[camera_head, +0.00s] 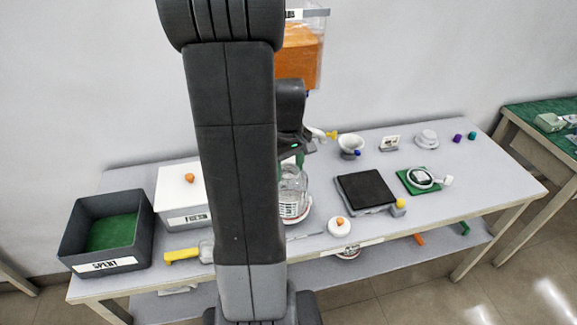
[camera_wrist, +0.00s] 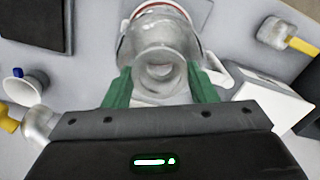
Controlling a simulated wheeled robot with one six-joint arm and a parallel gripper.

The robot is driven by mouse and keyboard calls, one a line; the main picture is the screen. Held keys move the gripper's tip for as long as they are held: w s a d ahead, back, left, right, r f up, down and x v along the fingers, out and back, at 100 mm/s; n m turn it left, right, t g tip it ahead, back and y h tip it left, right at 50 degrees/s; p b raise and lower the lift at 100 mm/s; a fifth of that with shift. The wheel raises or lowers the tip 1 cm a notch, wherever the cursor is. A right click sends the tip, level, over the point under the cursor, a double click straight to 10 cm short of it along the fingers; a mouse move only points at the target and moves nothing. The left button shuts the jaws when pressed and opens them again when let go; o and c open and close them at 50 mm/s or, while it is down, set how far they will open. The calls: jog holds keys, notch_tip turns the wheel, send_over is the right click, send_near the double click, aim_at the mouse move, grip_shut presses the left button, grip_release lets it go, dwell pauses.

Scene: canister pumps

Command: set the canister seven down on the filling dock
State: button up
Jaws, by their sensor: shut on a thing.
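A clear, see-through canister (camera_head: 293,180) is in my gripper, partly hidden by my arm in the head view. In the wrist view the canister (camera_wrist: 160,48) sits between the two green fingers of my gripper (camera_wrist: 159,72), which is shut on it. Its number is not readable. A round white base with a red rim (camera_head: 296,214) shows directly below the canister; the rim (camera_wrist: 123,22) also curves around it in the wrist view. I cannot tell whether the canister touches this base, or whether the base is the filling dock.
An orange-filled hopper (camera_head: 300,55) is behind my arm. A dark bin marked SPENT (camera_head: 108,264) and a white box (camera_head: 178,188) stand left. A black plate (camera_head: 365,188), white funnel (camera_head: 350,143) and green pad (camera_head: 410,187) are right. A white round lid (camera_head: 338,228) lies near the front edge.

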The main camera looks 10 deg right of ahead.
jog(key=shift+f+b, duration=0.55)
jog(key=shift+f, duration=0.25)
jog(key=o, duration=1.5)
jog(key=shift+c, duration=0.2)
notch_tip(320, 180, up, 14)
jog(key=shift+f, duration=0.15)
notch_tip(320, 180, down, 14)
jog(key=shift+r, duration=0.4)
jog(key=shift+f, duration=0.15)
